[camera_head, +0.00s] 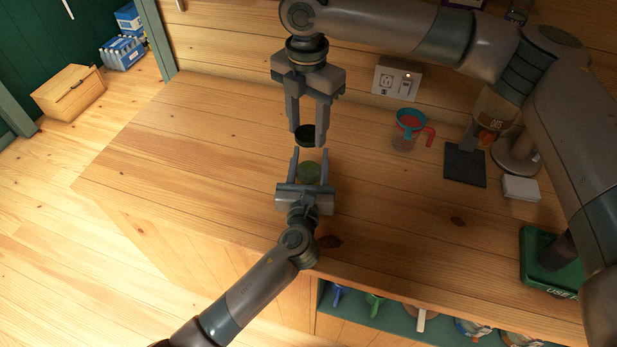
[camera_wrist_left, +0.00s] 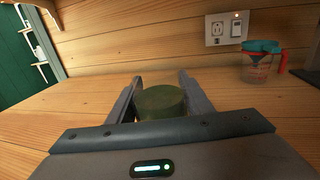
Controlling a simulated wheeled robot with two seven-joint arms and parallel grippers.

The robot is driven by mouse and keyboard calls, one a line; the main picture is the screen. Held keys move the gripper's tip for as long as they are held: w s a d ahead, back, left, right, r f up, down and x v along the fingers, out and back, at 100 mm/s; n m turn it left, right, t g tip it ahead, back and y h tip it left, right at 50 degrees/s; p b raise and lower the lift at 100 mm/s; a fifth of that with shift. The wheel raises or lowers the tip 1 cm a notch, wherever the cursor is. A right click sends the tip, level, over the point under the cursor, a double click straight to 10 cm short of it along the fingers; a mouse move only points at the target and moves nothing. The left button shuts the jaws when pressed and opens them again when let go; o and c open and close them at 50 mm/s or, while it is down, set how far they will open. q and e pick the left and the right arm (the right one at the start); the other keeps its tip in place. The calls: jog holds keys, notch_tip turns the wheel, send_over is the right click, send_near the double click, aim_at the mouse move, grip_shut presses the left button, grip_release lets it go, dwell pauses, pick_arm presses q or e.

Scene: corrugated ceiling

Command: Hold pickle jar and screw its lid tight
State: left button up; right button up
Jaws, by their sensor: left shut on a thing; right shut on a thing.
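The pickle jar (camera_head: 309,172), a green cylinder, is between the fingers of my left gripper (camera_head: 309,158), which is shut on it. The left wrist view also shows the jar (camera_wrist_left: 161,101) between both fingers, with its green upper face visible. The dark round lid (camera_head: 304,134) is in my right gripper (camera_head: 306,138), which points down from the top and is shut on it. In the head view the lid appears apart from the jar, with a gap between them. The lid and right gripper do not show in the left wrist view.
A measuring cup (camera_head: 408,130) with a red handle stands right of the grippers, below a wall outlet (camera_head: 397,80). The counter's left part is clear.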

send_over(307, 162)
jog(key=shift+f, duration=2.45)
jog(key=shift+f, duration=0.15)
jog(key=shift+f, duration=0.75)
jog(key=shift+f, duration=0.55)
